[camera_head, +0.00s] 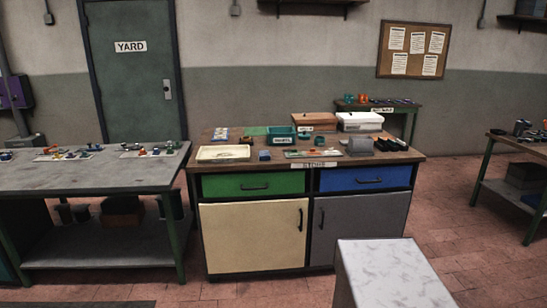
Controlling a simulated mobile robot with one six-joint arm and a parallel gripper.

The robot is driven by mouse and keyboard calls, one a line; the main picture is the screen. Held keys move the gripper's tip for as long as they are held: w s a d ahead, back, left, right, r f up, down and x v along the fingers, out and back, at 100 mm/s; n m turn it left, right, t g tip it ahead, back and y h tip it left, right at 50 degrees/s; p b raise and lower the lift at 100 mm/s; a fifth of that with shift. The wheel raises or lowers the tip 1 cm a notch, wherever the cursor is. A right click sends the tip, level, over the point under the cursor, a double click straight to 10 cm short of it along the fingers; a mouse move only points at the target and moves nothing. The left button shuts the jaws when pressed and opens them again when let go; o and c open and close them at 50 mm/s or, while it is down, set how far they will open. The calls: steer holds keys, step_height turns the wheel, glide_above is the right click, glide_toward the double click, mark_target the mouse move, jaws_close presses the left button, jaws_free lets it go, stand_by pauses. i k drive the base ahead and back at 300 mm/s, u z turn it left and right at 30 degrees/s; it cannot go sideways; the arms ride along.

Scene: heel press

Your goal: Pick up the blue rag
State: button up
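My gripper is not in view. A small blue item (264,155) lies near the front edge of the central cabinet's wooden top (238,167), right of a cream tray (223,153). It is too small to tell whether it is the blue rag. I cannot make out a blue rag for certain elsewhere. A grey item (360,146) sits farther right on the same top.
The cabinet top also holds a teal bin (281,137), a brown box (314,121) and a white box (360,121). A grey workbench (90,178) stands at left, another bench (520,150) at right. Brick floor (455,225) is open between cabinet and right bench.

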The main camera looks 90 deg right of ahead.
mark_target(264, 155)
steer(key=z, duration=0.45)
steer(key=i, duration=0.65)
steer(key=z, duration=0.75)
steer(key=i, duration=0.6)
steer(key=z, duration=0.7)
steer(key=i, duration=0.75)
steer(key=z, duration=0.55)
steer(key=i, duration=0.7)
steer(key=z, duration=0.2)
